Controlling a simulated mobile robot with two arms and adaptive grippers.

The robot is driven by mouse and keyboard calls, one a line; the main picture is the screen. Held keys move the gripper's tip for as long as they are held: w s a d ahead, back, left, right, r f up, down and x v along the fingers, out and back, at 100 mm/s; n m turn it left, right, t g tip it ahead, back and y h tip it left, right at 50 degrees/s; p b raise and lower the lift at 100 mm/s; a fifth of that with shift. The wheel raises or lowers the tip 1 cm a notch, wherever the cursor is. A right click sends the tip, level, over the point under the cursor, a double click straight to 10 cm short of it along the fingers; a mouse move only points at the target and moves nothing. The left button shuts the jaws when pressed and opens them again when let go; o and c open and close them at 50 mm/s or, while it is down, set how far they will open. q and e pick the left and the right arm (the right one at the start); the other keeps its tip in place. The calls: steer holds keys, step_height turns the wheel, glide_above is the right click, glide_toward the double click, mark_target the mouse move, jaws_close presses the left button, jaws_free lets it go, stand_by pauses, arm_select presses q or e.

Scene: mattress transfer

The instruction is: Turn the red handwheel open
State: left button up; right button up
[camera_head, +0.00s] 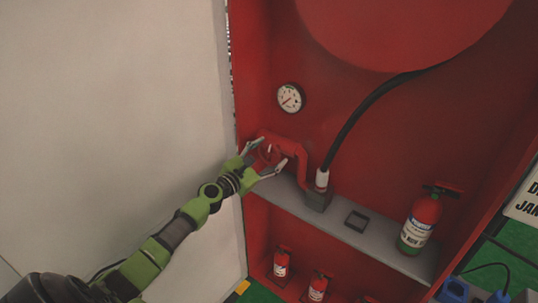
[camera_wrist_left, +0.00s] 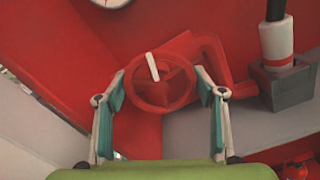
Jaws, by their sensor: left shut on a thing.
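The red handwheel (camera_wrist_left: 163,84) is in the middle of the left wrist view, with a white bar on its face and a red pipe (camera_wrist_left: 205,50) behind it. In the head view the handwheel (camera_head: 268,154) is small and partly covered by my fingers. My left gripper (camera_head: 266,160) reaches it from the lower left. In the left wrist view the gripper's two fingers (camera_wrist_left: 163,92) stand on either side of the wheel, shut on its rim. My right gripper is in neither view.
The red cabinet holds a round gauge (camera_head: 290,98) above the wheel and a black hose (camera_head: 358,118) to its right. A fire extinguisher (camera_head: 420,222) stands on the grey shelf (camera_head: 375,238). Smaller extinguishers (camera_head: 281,263) stand below. A pale door panel (camera_head: 120,90) is at left.

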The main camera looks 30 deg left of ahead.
arm_select(q)
steer(key=m+b, duration=0.1)
steer(key=m, duration=0.4)
steer(key=shift+f+m+b, duration=0.1)
steer(key=shift+m+b, duration=0.2)
steer(key=shift+b, duration=0.05)
steer(key=m+b, duration=0.2)
steer(key=m, duration=0.3)
steer(key=m+b, duration=0.2)
steer(key=m, duration=0.4)
steer(key=shift+m+b, duration=0.45)
steer(key=shift+m, duration=1.65)
steer(key=shift+f, duration=0.1)
steer(key=o, duration=1.1)
